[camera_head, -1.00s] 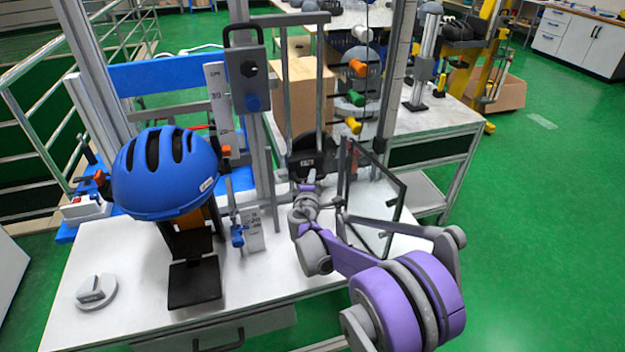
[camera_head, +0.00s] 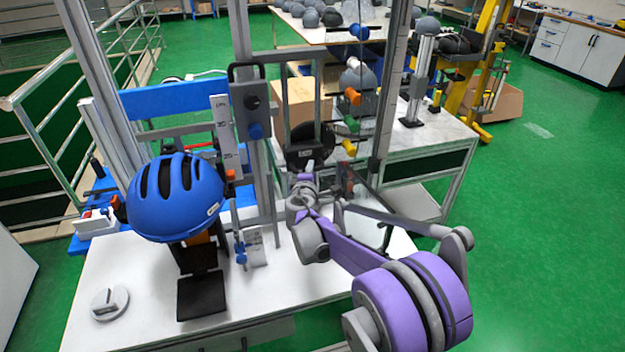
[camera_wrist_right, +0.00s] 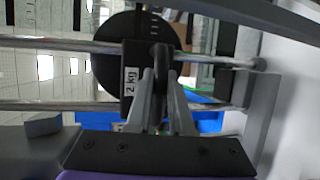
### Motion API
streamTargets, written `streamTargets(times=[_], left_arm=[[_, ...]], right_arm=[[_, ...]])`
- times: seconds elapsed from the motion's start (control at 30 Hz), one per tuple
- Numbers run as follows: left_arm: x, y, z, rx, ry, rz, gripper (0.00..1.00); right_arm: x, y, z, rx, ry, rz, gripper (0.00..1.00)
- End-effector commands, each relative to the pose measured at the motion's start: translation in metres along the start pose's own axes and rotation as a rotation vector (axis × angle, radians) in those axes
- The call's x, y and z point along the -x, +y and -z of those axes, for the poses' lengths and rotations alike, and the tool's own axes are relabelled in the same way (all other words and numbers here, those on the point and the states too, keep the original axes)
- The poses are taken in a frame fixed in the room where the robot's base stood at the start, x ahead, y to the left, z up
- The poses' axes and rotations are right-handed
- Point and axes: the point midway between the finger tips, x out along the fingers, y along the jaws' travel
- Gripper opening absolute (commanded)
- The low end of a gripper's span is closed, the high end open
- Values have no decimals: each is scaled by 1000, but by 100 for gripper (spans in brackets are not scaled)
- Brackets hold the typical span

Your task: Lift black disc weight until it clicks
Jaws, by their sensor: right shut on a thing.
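The black disc weight (camera_head: 297,157) hangs between the vertical metal rods of the tower in the head view. It also shows in the right wrist view as a dark disc (camera_wrist_right: 107,72) behind a black block with a "2 kg" label. My right gripper (camera_wrist_right: 160,75) is shut on the weight's black grip (camera_wrist_right: 158,55) at the front of that block. In the head view my right gripper (camera_head: 304,176) comes in from the lower right, just in front of the disc, and partly hides its lower side. My left gripper is not in view.
A blue helmet (camera_head: 176,200) sits on a dark stand on the white table (camera_head: 130,275), left of the tower. A grey box with a black handle (camera_head: 250,101) is on the upright beside a scale. Coloured knobs, including an orange one (camera_head: 352,97), stand right of the rods.

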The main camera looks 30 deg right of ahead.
Motion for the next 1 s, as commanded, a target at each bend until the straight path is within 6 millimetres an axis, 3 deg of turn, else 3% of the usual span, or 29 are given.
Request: streamTargets(times=[0.03, 0.1, 0.3, 0.5, 0.7, 1.0], left_arm=[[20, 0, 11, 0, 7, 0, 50], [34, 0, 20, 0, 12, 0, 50], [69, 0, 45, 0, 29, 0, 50], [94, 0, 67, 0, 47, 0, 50], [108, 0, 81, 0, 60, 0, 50], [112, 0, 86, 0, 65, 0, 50]], right_arm=[[5, 32, -2, 0, 1, -4, 0], [10, 56, -4, 1, 0, -5, 0], [21, 120, -8, 0, 0, -6, 0], [30, 167, -12, -1, 0, -6, 0], [36, 192, -14, 0, 0, -5, 0], [38, 200, -15, 3, 0, -3, 0]])
